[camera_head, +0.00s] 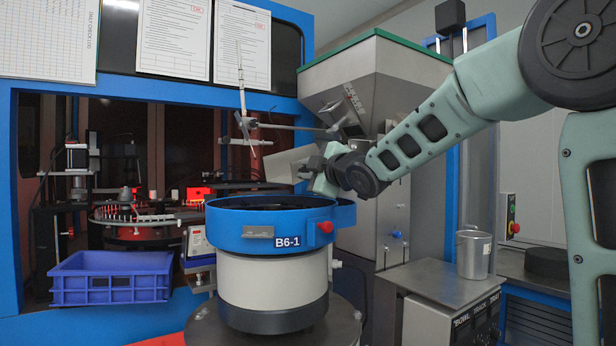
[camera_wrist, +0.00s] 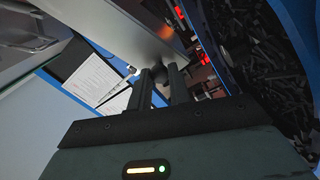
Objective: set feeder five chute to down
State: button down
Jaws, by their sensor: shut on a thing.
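A grey metal chute (camera_head: 288,165) hangs below the large hopper, at the back rim of a blue-rimmed feeder bowl (camera_head: 246,240) labelled B6-1. My gripper (camera_head: 318,180) is at the chute's right part, above the bowl. In the wrist view my gripper (camera_wrist: 162,88) is shut on a small dark part beside the chute's metal plate (camera_wrist: 140,32), apparently its handle. The fingers hide most of that part. The bowl (camera_wrist: 262,50) holds many dark small pieces. No label with "five" is readable.
The steel hopper (camera_head: 378,75) stands behind my arm. A thin rod stand (camera_head: 244,115) rises behind the bowl. A blue crate (camera_head: 112,277) is at left, and a metal cup (camera_head: 473,254) stands on the right bench. The sorter's dial (camera_head: 140,222) is behind at left.

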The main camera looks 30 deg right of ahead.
jog(key=shift+f, duration=0.2)
dwell(0.3)
jog(key=c, duration=1.3)
grip_release()
